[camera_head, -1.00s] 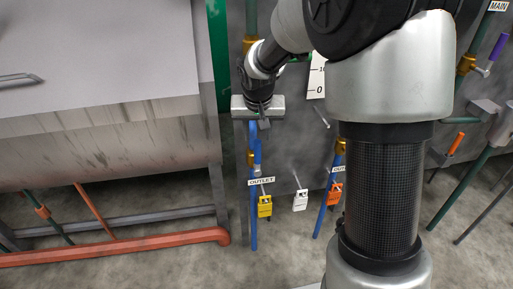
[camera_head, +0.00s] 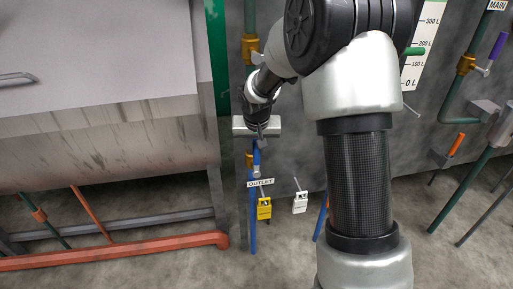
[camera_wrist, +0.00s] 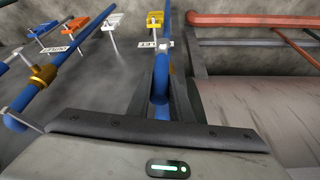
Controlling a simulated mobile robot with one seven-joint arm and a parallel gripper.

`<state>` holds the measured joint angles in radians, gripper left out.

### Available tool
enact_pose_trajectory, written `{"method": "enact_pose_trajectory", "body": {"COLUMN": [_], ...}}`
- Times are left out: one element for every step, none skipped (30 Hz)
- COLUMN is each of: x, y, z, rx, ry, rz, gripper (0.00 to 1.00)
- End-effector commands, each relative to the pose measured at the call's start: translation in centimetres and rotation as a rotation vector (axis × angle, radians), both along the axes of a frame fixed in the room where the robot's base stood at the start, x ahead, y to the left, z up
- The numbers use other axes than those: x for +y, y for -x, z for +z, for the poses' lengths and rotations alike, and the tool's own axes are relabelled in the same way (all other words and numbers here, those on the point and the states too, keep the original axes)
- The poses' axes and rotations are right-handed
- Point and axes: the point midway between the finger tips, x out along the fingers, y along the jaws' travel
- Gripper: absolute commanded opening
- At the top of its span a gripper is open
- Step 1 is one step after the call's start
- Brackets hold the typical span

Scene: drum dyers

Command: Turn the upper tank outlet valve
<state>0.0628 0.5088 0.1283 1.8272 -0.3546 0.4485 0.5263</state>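The outlet valve has a blue lever handle (camera_head: 257,157) on a vertical blue pipe (camera_head: 253,225), just above a white OUTLET label (camera_head: 261,182). My gripper (camera_head: 259,140) is right above the handle in the head view, pointing down at it. In the wrist view, the two dark fingers of my gripper (camera_wrist: 165,80) stand on either side of the blue handle (camera_wrist: 160,86). A narrow gap shows beside the handle, so the fingers look open around it. Contact at the fingertips cannot be made out.
A large grey tank (camera_head: 100,145) is at left, with an orange pipe (camera_head: 130,247) low in front. Further blue and green pipes are at right. The floor between is clear.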

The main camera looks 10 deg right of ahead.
Motion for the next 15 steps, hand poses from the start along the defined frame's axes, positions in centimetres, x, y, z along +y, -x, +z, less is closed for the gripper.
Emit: {"method": "enact_pose_trajectory", "body": {"x": [0.00, 0.00, 0.00, 0.00, 0.00, 0.00, 0.01, 0.00, -0.04, -0.08, -0.14, -0.21, -0.26, -0.35, -0.53], "y": [0.01, 0.01, 0.01, 0.01, 0.02, 0.02, 0.03, 0.03, 0.02, 0.03, 0.03, 0.04, 0.03, 0.04, 0.05], "z": [0.01, 0.01, 0.01, 0.01, 0.00, 0.00, 0.01, 0.01, 0.04, 0.06, 0.09, 0.14, 0.19, 0.24, 0.29], "rx": [0.000, 0.000, 0.000, 0.000, 0.000, 0.000, 0.000, 0.000, 0.001, 0.000, 0.001, 0.001, 0.001, 0.000, 0.001], "ry": [0.000, 0.000, 0.000, 0.000, 0.000, 0.000, 0.000, 0.000, -0.001, -0.003, -0.005, -0.011, -0.016, -0.023, -0.034], "rz": [0.000, 0.000, 0.000, 0.000, 0.000, 0.000, 0.000, 0.000, -0.001, -0.001, -0.001, -0.002, -0.002, -0.003, -0.004], "gripper": [0.09, 0.04, 0.00, 0.00, 0.00, 0.00, 0.00, 0.00, 0.00, 0.00, 0.00, 0.00, 0.00, 0.00, 0.00]}}
